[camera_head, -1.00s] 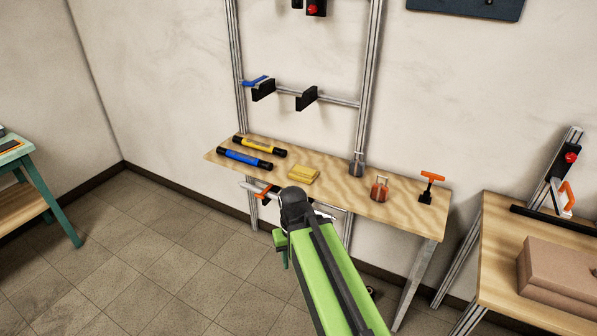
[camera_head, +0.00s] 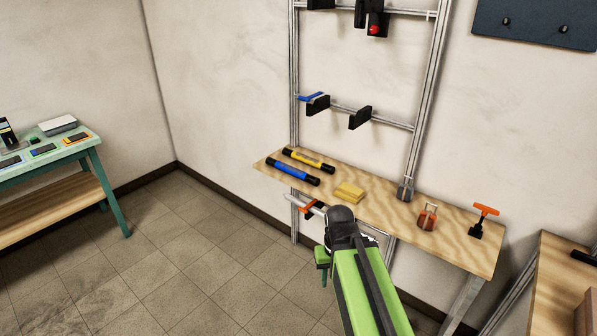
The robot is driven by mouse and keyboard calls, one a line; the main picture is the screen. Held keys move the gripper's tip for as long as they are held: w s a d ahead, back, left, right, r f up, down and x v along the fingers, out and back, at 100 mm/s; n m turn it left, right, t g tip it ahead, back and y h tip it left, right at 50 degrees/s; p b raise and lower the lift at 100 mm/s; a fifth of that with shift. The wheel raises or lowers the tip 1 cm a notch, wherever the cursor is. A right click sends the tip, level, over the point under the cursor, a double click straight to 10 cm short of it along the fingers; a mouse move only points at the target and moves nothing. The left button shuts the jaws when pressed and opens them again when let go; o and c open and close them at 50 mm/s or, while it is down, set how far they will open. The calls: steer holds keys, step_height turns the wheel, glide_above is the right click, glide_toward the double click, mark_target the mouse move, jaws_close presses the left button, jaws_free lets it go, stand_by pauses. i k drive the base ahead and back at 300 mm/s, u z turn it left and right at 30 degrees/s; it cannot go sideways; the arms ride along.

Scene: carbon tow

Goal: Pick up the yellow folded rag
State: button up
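The yellow folded rag (camera_head: 349,192) lies flat on the wooden bench (camera_head: 385,208), near its middle. My green arm reaches up from the bottom of the picture, and its dark wrist end is in front of the bench's front edge, just below the rag. An orange-tipped part of my gripper (camera_head: 306,206) shows to the left of the wrist, below the bench edge. The fingertips are too small and partly hidden to tell whether they are open or shut. The rag is apart from my gripper.
A blue tube (camera_head: 292,172) and a yellow tube (camera_head: 308,159) lie left of the rag. A copper-coloured pot-like item (camera_head: 427,217) and an orange-handled clamp (camera_head: 484,219) stand to the right. A metal frame (camera_head: 420,100) rises behind. A green table (camera_head: 95,160) stands far left; open floor lies between.

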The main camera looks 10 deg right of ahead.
mark_target(349, 193)
steer(key=u, duration=0.3)
steer(key=i, duration=0.6)
steer(key=u, duration=0.55)
steer(key=i, duration=0.9)
steer(key=u, duration=0.05)
